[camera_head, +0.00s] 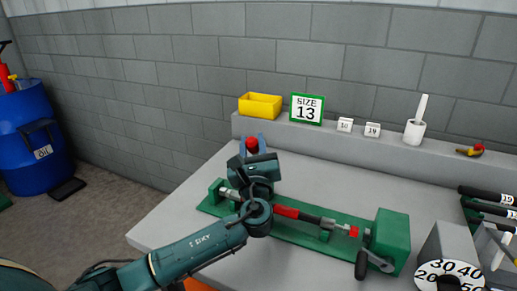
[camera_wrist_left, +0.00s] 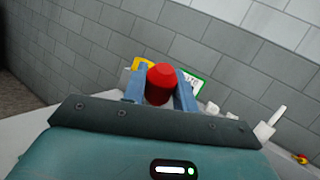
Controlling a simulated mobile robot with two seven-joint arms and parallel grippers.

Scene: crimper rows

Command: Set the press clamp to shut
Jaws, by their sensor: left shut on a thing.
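The green press (camera_head: 290,232) lies along the bench, with a green block (camera_head: 391,240) and a dark crank handle (camera_head: 362,264) at its right end. A red-and-black rod part (camera_head: 303,216) lies along its middle. My left gripper (camera_head: 252,144) is over the press's left part, its blue fingers shut around a red knob (camera_head: 251,143). In the left wrist view the red knob (camera_wrist_left: 161,82) sits between the two fingertips. My left wrist hides the clamp below the knob, so its position cannot be told. My right gripper is not in view.
A ledge at the back holds a yellow bin (camera_head: 260,106), a "SIZE 13" sign (camera_head: 307,109), small number cards (camera_head: 345,125) and a white cup (camera_head: 414,132). A numbered dial (camera_head: 447,274) and black-handled tools (camera_head: 487,195) are at right. The bench's left front (camera_head: 160,223) is clear.

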